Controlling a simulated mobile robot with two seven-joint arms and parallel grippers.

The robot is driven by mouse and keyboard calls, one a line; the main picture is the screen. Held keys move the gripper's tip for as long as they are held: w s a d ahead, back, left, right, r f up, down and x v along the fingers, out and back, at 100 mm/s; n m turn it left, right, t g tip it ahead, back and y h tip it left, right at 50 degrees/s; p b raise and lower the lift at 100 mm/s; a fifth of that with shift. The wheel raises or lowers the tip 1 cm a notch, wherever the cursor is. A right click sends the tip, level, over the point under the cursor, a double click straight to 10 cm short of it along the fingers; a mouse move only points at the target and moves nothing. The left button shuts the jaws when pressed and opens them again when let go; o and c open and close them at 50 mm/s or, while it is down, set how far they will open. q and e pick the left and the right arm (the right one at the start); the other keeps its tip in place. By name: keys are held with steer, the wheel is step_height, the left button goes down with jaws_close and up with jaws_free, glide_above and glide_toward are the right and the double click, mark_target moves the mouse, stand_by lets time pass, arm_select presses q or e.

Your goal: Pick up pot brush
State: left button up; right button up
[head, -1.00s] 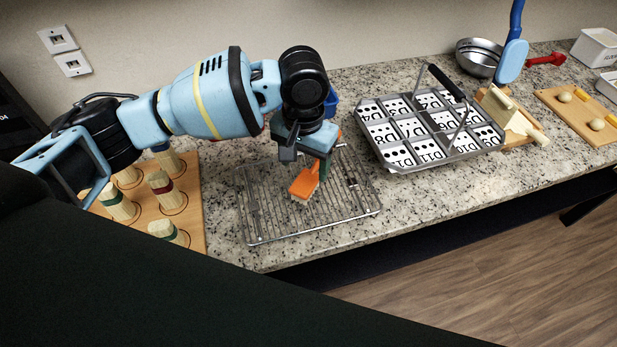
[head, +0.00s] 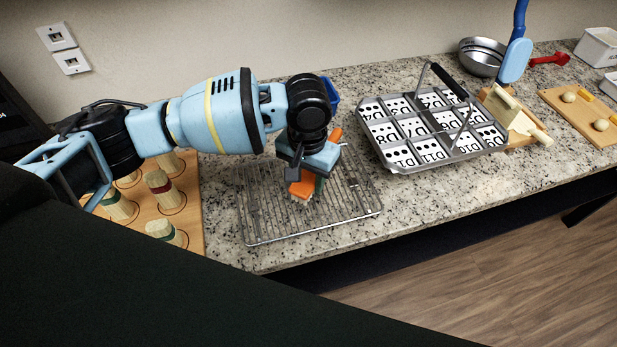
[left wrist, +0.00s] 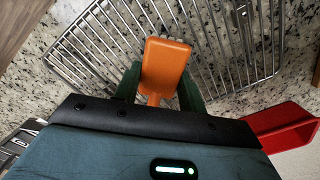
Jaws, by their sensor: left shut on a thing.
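The pot brush has an orange head (head: 301,188) with pale bristles below it. Part of its orange handle (head: 335,134) shows behind my gripper. My left gripper (head: 308,172) is over the wire rack (head: 262,232) and is shut on the brush. In the left wrist view the orange brush (left wrist: 165,65) lies between the two dark green fingers, with the rack (left wrist: 85,45) beyond it. I cannot tell whether the brush touches the rack. My right gripper is not in view.
A wooden board (head: 190,205) with several pegs is left of the rack. A metal tray (head: 400,168) of numbered cards stands to its right. A blue object (head: 332,90) is behind my gripper. A red object (left wrist: 285,128) shows in the left wrist view. Counter in front of the tray is clear.

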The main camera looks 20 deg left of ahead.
arm_select(q)
steer(key=shift+c, duration=0.5)
steer(key=shift+r, duration=0.1)
steer(key=shift+r, duration=0.55)
step_height(320, 180, up, 2)
steer(key=shift+r, duration=0.2)
steer(key=s+a+r+p, duration=0.1)
steer(key=s+a+p, duration=0.1)
steer(key=s, duration=1.4)
steer(key=shift+a+r+p, duration=0.15)
steer(key=shift+p, duration=0.2)
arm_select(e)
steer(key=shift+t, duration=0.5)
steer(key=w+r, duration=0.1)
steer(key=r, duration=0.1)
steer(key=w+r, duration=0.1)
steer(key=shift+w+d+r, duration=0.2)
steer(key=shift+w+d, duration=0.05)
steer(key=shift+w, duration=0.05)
arm_select(q)
steer(key=shift+w, duration=0.1)
